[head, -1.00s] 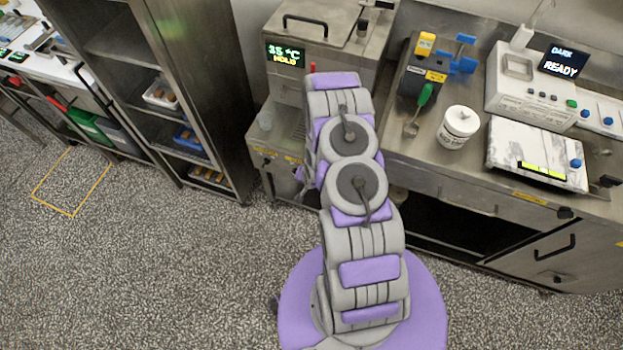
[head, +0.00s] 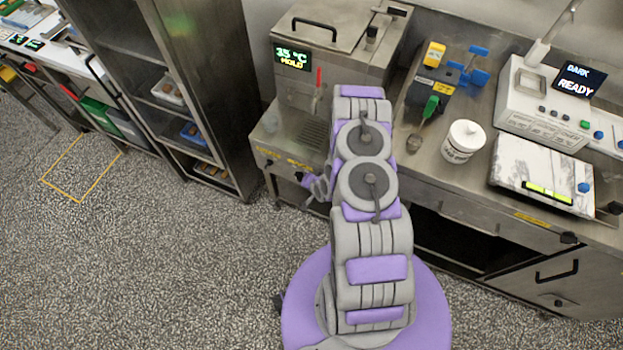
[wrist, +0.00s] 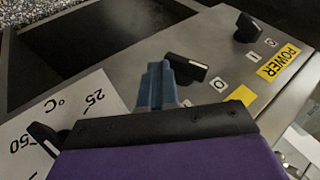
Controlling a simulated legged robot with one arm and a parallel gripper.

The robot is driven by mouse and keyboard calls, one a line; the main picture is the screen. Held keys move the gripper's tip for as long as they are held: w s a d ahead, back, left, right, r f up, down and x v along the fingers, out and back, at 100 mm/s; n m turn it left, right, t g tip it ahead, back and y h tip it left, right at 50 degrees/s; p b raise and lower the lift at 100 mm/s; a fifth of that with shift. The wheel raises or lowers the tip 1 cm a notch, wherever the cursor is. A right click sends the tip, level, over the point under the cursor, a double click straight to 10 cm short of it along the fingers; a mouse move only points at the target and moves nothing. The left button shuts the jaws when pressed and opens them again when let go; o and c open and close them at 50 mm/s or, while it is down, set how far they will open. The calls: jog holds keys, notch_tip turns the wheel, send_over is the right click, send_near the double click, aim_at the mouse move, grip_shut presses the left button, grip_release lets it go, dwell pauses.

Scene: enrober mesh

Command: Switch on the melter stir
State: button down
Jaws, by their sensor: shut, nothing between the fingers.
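The melter (head: 340,62) is the steel machine with the lid and a display (head: 292,57) reading 35 °C and HOLD. Its front panel (wrist: 222,50) fills much of the wrist view. A black rotary switch (wrist: 187,68) with O and I marks sits mid-panel, beside a yellow label (wrist: 241,95) mostly hidden by my gripper. Another switch (wrist: 248,27) has a label reading POWER. My gripper (wrist: 155,85) is shut and empty, its blue fingertips right beside the middle switch and overlapping it; I cannot tell whether they touch. In the head view my gripper (head: 316,187) is at the melter's front.
A temperature dial (wrist: 45,138) marked 25 and 50 °C is on the left of the panel. A white tub (head: 463,142), a machine reading DARK and READY (head: 552,100) and a marble slab (head: 543,170) stand on the right counter. A rack (head: 214,60) stands left; the floor is clear.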

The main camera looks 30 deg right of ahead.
jog(key=shift+w+a+f+t+y, duration=0.15)
jog(key=shift+a+f+t, duration=0.1)
jog(key=shift+f, duration=0.2)
jog(key=shift+a+f+t+y, duration=0.1)
jog(key=shift+f+t+y, duration=0.15)
jog(key=shift+f, duration=0.25)
jog(key=shift+w+a+f+t+y, duration=0.1)
jog(key=shift+a+f+t, duration=0.15)
jog(key=shift+f, duration=0.2)
dwell(0.7)
jog(key=shift+d, duration=0.4)
jog(key=shift+a+r+p, duration=0.1)
jog(key=shift+p, duration=0.2)
jog(key=shift+r, duration=0.7)
